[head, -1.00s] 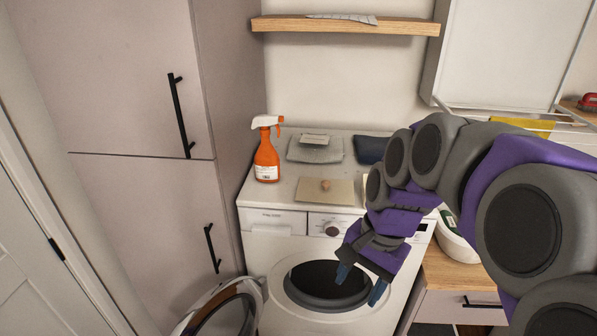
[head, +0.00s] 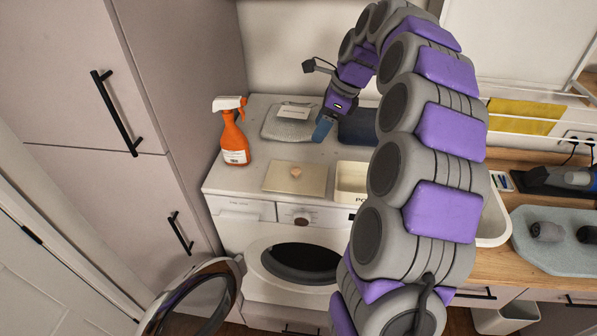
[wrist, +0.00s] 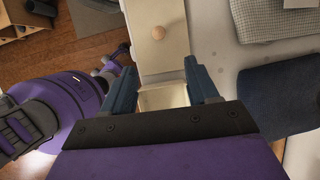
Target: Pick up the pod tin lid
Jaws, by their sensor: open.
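The pod tin lid (head: 281,179) is a flat beige plate with a small round wooden knob. It lies on top of the washing machine near its front edge. In the wrist view the lid (wrist: 152,50) is ahead of the fingertips, knob facing up. The cream pod tin (head: 350,186) stands just right of the lid, partly hidden by my arm; in the wrist view the tin (wrist: 163,97) shows between the fingers. My gripper (head: 322,130) points down above the machine top, behind and to the right of the lid. In the wrist view my gripper (wrist: 158,82) is open and empty.
An orange spray bottle (head: 234,135) stands left of the lid. Folded grey cloth (head: 286,126) and dark blue cloth (head: 358,128) lie behind it. The washer door (head: 196,302) hangs open in front. A wooden counter (head: 515,199) is at right.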

